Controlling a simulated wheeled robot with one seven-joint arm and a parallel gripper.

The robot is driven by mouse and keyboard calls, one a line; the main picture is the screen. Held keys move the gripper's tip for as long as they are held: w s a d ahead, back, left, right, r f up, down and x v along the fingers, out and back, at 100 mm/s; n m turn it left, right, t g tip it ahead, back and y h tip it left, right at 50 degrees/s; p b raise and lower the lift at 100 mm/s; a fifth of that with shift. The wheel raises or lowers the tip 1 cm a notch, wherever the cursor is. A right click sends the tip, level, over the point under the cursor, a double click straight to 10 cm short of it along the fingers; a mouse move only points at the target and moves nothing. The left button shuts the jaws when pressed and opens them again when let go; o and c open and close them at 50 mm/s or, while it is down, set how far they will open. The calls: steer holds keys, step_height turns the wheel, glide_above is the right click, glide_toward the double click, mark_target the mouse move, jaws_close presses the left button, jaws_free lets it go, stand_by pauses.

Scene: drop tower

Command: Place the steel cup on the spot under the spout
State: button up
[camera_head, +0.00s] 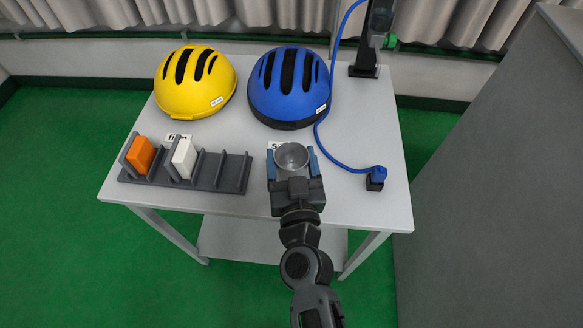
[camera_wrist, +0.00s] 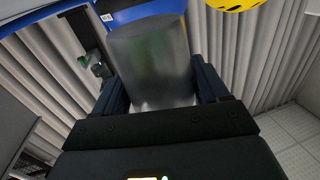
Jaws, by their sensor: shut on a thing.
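The steel cup (camera_head: 291,156) is a grey, open-topped cup, upright between the fingers of my gripper (camera_head: 294,165). My gripper is shut on it over the front middle of the table. In the wrist view the cup (camera_wrist: 152,62) fills the space between the two dark fingers of my gripper (camera_wrist: 158,88). Whether the cup touches the table cannot be told. A dark upright stand (camera_head: 368,50) with a clear part near its top is at the table's back right. Its top is cut off by the picture edge, and no spout can be made out clearly.
The white table (camera_head: 362,205) holds a yellow helmet (camera_head: 195,83), a blue helmet (camera_head: 288,88) and a grey rack (camera_head: 215,170) with an orange block (camera_head: 140,154) and a white block (camera_head: 184,158). A blue cable (camera_head: 330,150) runs to a blue plug (camera_head: 376,176) at right.

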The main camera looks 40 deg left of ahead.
steer(key=shift+f+b, duration=1.55)
steer(key=shift+f, duration=0.15)
steer(key=shift+f, duration=0.2)
steer(key=o, duration=1.1)
steer(key=b+v, duration=0.1)
steer(key=v, duration=0.2)
steer(key=b+v, duration=0.2)
steer(key=v, duration=0.1)
steer(key=shift+d+f, duration=0.1)
steer(key=shift+d, duration=0.3)
steer(key=shift+s+d, duration=0.4)
steer(key=shift+d, duration=0.15)
